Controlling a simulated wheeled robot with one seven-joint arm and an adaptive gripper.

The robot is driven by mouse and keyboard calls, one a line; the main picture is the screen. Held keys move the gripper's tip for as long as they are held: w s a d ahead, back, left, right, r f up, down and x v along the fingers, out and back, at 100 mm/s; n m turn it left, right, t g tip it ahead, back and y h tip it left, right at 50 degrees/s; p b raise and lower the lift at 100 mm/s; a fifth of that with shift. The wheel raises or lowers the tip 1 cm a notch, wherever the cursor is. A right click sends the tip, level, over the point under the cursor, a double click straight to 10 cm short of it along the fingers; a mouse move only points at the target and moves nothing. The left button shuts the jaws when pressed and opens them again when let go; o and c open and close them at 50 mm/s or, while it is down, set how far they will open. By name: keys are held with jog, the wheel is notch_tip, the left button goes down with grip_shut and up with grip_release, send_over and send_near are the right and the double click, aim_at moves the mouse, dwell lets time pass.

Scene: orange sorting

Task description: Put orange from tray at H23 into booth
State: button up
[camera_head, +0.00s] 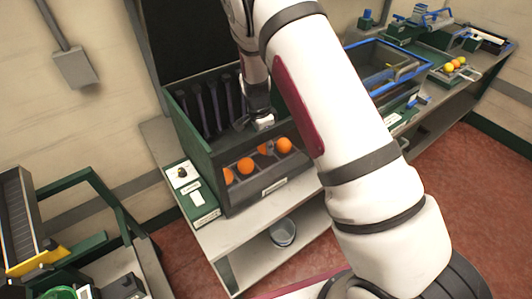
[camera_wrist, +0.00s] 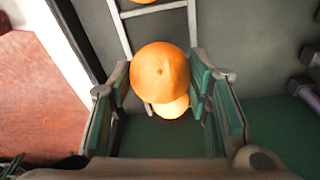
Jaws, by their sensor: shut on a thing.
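My gripper (camera_head: 258,122) is at the front of the dark green booth (camera_head: 190,128), just above a row of oranges. In the wrist view my gripper (camera_wrist: 159,74) is shut on an orange (camera_wrist: 161,68), with green-padded fingers on both sides of it. A second orange (camera_wrist: 172,108) shows partly behind the held one. In the head view an orange (camera_head: 284,145) and another orange (camera_head: 245,165) sit in a grey slotted rack (camera_head: 250,192) with a label on its front. I cannot read H23 anywhere.
Dark hanging strips (camera_head: 213,105) line the booth's back. A small green box (camera_head: 198,200) stands left of it. A metal bucket (camera_head: 283,232) is on the lower shelf.

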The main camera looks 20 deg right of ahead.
jog(key=shift+f+p, duration=0.35)
jog(key=shift+f, duration=1.8)
jog(key=shift+f, duration=0.35)
jog(key=o, duration=1.2)
jog(key=shift+f, duration=0.1)
jog(key=r, duration=0.4)
jog(key=a+r+b, duration=0.1)
jog(key=r, duration=0.3)
jog(key=r+b, duration=0.1)
jog(key=r, duration=0.3)
jog(key=shift+s+a+r, duration=0.1)
jog(key=shift+a+r, duration=0.1)
jog(key=shift+r, duration=0.2)
